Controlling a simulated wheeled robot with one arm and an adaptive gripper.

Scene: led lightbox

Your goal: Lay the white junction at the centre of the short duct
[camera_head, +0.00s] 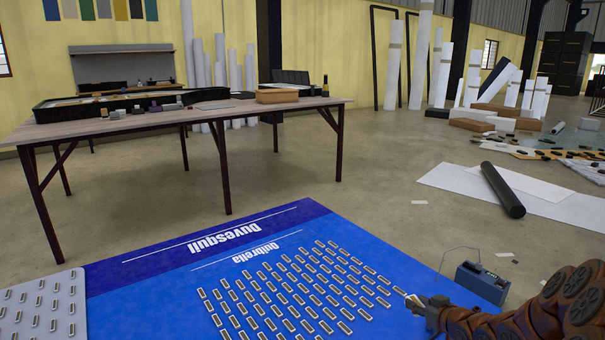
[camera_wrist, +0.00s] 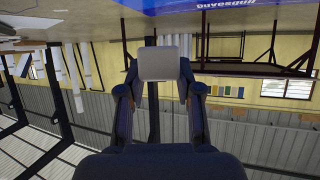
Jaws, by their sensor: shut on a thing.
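My gripper (camera_head: 417,303) is at the lower right in the head view, over the right edge of the blue panel. In the wrist view my gripper (camera_wrist: 165,72) is shut on a small pale block, which I take as the white junction (camera_wrist: 165,60). A small bit of the white junction (camera_head: 408,296) shows at the fingertips in the head view. It is held clear of the table. I cannot tell for sure which thing is the short duct.
A table (camera_head: 250,112) bears a long black tray-like frame (camera_head: 60,113), small grey and white pieces, and a brown box (camera_head: 277,96). The blue panel (camera_head: 150,300) carries rows of LED modules. A blue device (camera_head: 482,283) stands right. A black roll (camera_head: 502,190) lies on white sheets.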

